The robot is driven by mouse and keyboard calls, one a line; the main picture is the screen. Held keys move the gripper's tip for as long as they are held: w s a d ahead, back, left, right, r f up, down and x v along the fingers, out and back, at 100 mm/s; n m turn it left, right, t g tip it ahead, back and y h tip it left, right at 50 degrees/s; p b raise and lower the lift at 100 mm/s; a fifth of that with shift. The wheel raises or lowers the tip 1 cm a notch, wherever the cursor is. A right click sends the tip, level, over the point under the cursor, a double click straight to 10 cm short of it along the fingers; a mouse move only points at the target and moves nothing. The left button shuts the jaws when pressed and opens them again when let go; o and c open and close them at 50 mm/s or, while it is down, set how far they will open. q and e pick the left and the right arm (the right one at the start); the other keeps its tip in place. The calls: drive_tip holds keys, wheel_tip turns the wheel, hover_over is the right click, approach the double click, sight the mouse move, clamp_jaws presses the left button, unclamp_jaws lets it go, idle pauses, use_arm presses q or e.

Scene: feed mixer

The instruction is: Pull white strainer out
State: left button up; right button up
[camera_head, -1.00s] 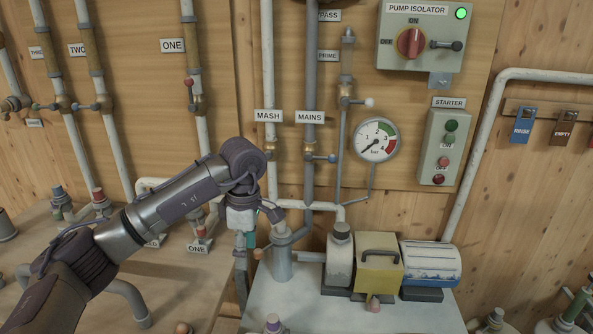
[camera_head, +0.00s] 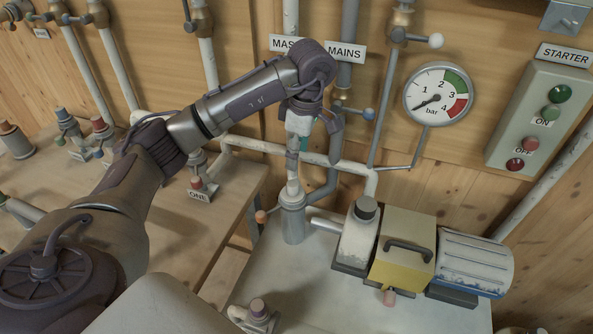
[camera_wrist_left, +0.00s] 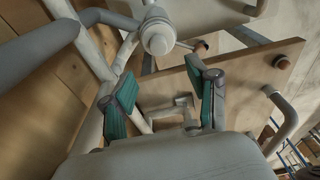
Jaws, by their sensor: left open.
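A narrow white upright piece (camera_head: 293,187), which I take to be the white strainer, stands in the top of a grey cylindrical pot (camera_head: 292,222) on the pale bench. My left gripper (camera_head: 298,155) hangs just above it, pointing down, and hides part of its top. In the left wrist view my left gripper (camera_wrist_left: 158,88) has its two teal-padded fingers spread apart, with nothing held between them. A pale round cap with a stem (camera_wrist_left: 157,37) shows beyond the fingertips; I cannot tell whether it is the strainer. My right gripper is not in view.
White and grey pipes run behind my left gripper. A pressure gauge (camera_head: 437,93) is on the wall to the right. A white-bodied pump part (camera_head: 358,238), a yellow box (camera_head: 405,242) and a motor (camera_head: 477,262) stand right of the pot.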

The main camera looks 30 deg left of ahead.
sight(293, 183)
use_arm(q)
drive_tip(key=f, duration=0.1)
drive_tip(key=f+p, duration=0.1)
drive_tip(key=f, duration=0.1)
drive_tip(key=shift+s+a+f, duration=0.1)
drive_tip(key=shift+a+f, duration=0.1)
drive_tip(key=shift+f, duration=0.1)
drive_tip(key=f, duration=0.2)
drive_tip(key=f+p, duration=0.1)
drive_tip(key=f, duration=0.3)
drive_tip(key=shift+a, duration=0.35)
drive_tip(key=shift+f+p, duration=0.35)
drive_tip(key=shift+f, duration=0.25)
drive_tip(key=shift+a+f, duration=0.1)
drive_tip(key=shift+f, duration=0.15)
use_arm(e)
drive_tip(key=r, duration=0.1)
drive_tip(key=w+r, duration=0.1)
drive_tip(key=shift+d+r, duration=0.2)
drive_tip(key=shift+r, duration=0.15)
use_arm(q)
drive_tip(key=shift+c, duration=1.2)
clamp_jaws()
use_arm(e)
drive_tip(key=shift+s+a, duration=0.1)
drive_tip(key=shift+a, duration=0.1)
